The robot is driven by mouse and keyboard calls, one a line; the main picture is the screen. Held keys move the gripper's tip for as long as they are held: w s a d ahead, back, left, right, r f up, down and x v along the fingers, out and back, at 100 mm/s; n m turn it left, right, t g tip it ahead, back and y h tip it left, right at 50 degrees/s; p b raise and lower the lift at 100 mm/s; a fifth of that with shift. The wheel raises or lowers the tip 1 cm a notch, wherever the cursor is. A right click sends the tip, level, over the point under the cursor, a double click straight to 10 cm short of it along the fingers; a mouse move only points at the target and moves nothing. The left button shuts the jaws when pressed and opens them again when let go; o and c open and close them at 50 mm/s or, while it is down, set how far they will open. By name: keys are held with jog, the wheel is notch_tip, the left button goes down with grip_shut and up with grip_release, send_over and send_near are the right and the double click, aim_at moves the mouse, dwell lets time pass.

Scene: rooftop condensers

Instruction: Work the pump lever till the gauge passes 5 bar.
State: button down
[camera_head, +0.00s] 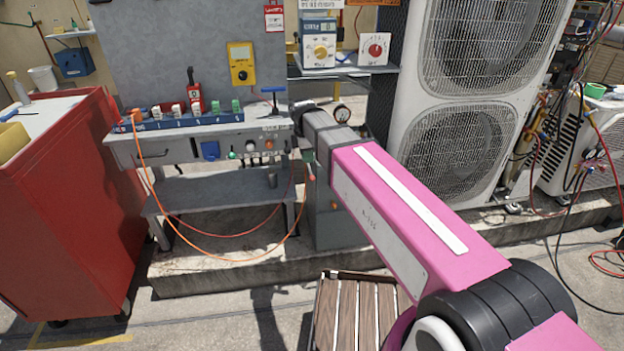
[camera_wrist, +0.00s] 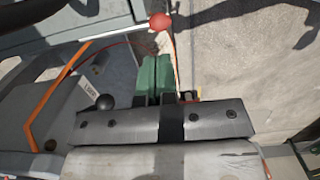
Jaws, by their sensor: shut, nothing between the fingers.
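My gripper (camera_head: 309,158) hangs at the end of my pink arm, beside the right end of the workbench. In the wrist view its green fingers (camera_wrist: 154,78) are shut together and empty. A red ball knob (camera_wrist: 160,21), which looks like the pump lever's end, lies just beyond the fingertips. The same knob (camera_head: 312,178) shows just below the fingers in the head view. Whether they touch is unclear. The lever's shaft is mostly hidden.
A workbench (camera_head: 190,150) with a blue rack and valves stands left of the gripper; an orange hose (camera_head: 150,190) loops below it. A red cabinet (camera_head: 70,200) is at left. Large condensers (camera_head: 400,130) stand at right. A slatted wooden seat (camera_head: 350,310) is in front.

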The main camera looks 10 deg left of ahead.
aim_at(310, 175)
dwell(0.4)
jog(key=shift+w+d+f, duration=0.1)
jog(key=shift+d+f, duration=0.05)
jog(key=shift+f, duration=1.6)
jog(key=shift+d+f, duration=0.15)
jog(key=shift+f, duration=1.55)
jog(key=shift+f, duration=2.25)
